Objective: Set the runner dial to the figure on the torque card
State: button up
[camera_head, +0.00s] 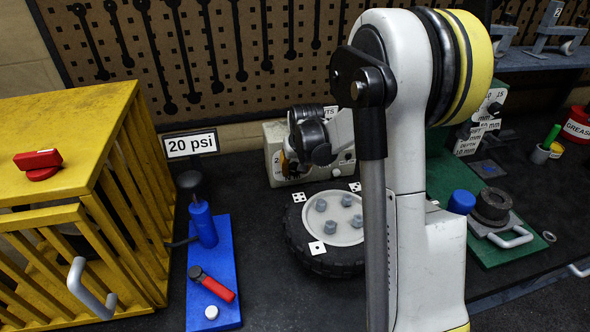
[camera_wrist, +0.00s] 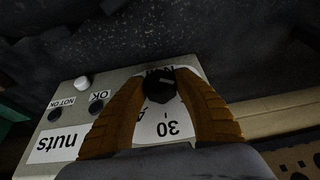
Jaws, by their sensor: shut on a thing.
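The runner dial is on a pale box (camera_head: 274,178) behind the wheel. In the wrist view its white face (camera_wrist: 168,125) shows a "30", upside down, and part of another figure. Its black knob (camera_wrist: 160,84) stands between the two orange-brown fingers of my gripper (camera_wrist: 161,88), which are shut on it. I cannot read which figure the knob points to. In the head view my gripper (camera_head: 290,160) is at the box front and hides most of the dial. I cannot make out a torque card for certain; a card (camera_head: 190,144) at the back left reads "20 psi".
A wheel (camera_head: 300,240) with several nuts and dotted white tags lies in front of the box. A yellow cage (camera_head: 105,170) and blue pump (camera_head: 215,275) stand left. A green board (camera_head: 500,248) lies right. The box also bears a "nuts" label (camera_wrist: 57,143).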

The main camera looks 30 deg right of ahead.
jog(key=y, duration=0.1)
jog(key=y+b, duration=0.1)
jog(key=shift+s+d+f+m+t+y, duration=0.1)
jog(key=shift+d+f+m+t+y, duration=0.05)
jog(key=shift+m+t+y, duration=0.2)
jog(key=t+y+b, duration=0.1)
jog(key=y+b, duration=0.1)
jog(key=y, duration=0.1)
jog(key=shift+f+m, duration=0.15)
jog(key=shift+m, duration=0.2)
jog(key=m+t+y+b, duration=0.1)
jog(key=y+b, duration=0.2)
jog(key=shift+t+y, duration=0.35)
jog(key=shift+t+y+b, duration=0.4)
jog(key=shift+y+b, duration=0.3)
jog(key=shift+b, duration=0.25)
